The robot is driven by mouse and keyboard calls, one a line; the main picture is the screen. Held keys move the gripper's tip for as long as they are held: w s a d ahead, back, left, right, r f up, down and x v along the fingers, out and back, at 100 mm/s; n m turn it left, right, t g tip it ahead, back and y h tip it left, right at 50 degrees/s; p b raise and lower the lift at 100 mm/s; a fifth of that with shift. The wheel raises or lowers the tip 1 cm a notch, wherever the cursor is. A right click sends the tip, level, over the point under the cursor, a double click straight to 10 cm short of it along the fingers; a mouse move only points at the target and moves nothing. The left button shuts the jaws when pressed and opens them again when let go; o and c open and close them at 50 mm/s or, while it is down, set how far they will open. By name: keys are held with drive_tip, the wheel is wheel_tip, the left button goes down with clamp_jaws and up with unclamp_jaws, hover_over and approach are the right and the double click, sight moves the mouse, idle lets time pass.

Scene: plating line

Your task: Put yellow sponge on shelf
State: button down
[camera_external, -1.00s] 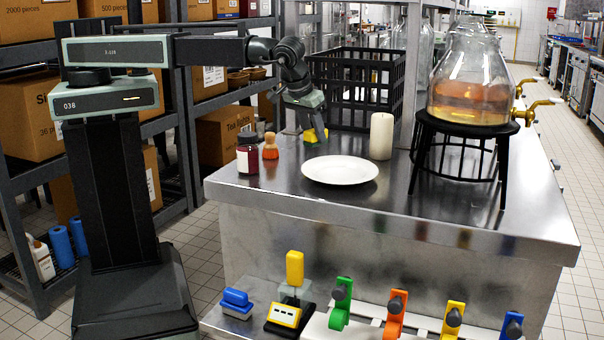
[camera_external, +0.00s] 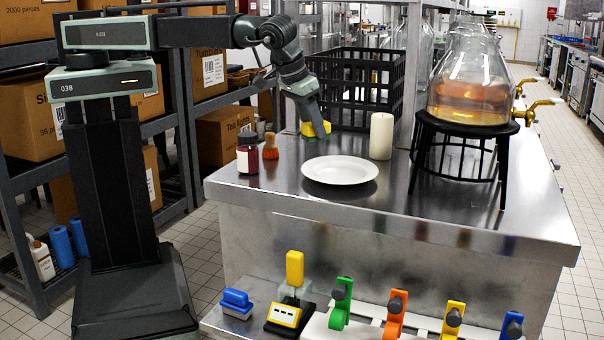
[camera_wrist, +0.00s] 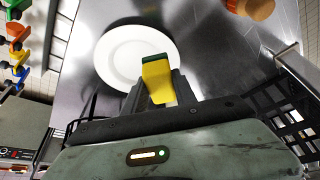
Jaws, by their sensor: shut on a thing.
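The yellow sponge (camera_external: 318,129) has a green layer on one face. In the external view it is at the end of my gripper (camera_external: 322,122), low over the back part of the steel counter (camera_external: 390,200); I cannot tell whether it touches the counter. In the wrist view my gripper (camera_wrist: 158,90) is shut on the sponge (camera_wrist: 158,78), with a finger on each side. Shelf racks (camera_external: 187,90) stand at the left behind my arm, holding boxes and bowls.
A white plate (camera_external: 340,170), a candle (camera_external: 381,136), a dark red jar (camera_external: 247,154) and an orange-brown brush (camera_external: 270,147) stand near the sponge. A black crate (camera_external: 360,85) is behind it. A glass dispenser (camera_external: 472,80) stands on a black stand at the right.

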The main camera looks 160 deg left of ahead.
drive_tip(key=w+d+f+m+t+b, duration=0.1)
drive_tip(key=w+d+f+m+b, duration=0.2)
drive_tip(key=w+d, duration=0.75)
drive_tip(key=m+t+h+b, duration=0.1)
drive_tip(key=m+t+b, duration=0.4)
drive_tip(key=b, duration=1.6)
hover_over(253, 299)
drive_tip(key=s+d, duration=0.1)
wheel_tip(253, 299, down, 22)
drive_tip(key=m+g, duration=0.2)
wheel_tip(253, 299, down, 10)
drive_tip(key=b, duration=1)
drive_tip(key=shift+d+f+b, duration=0.1)
drive_tip(key=shift+b, duration=0.25)
drive_tip(key=shift+r, duration=0.25)
drive_tip(key=shift+f, duration=0.25)
drive_tip(key=c, duration=1.3)
unclamp_jaws()
drive_tip(key=shift+r, duration=0.1)
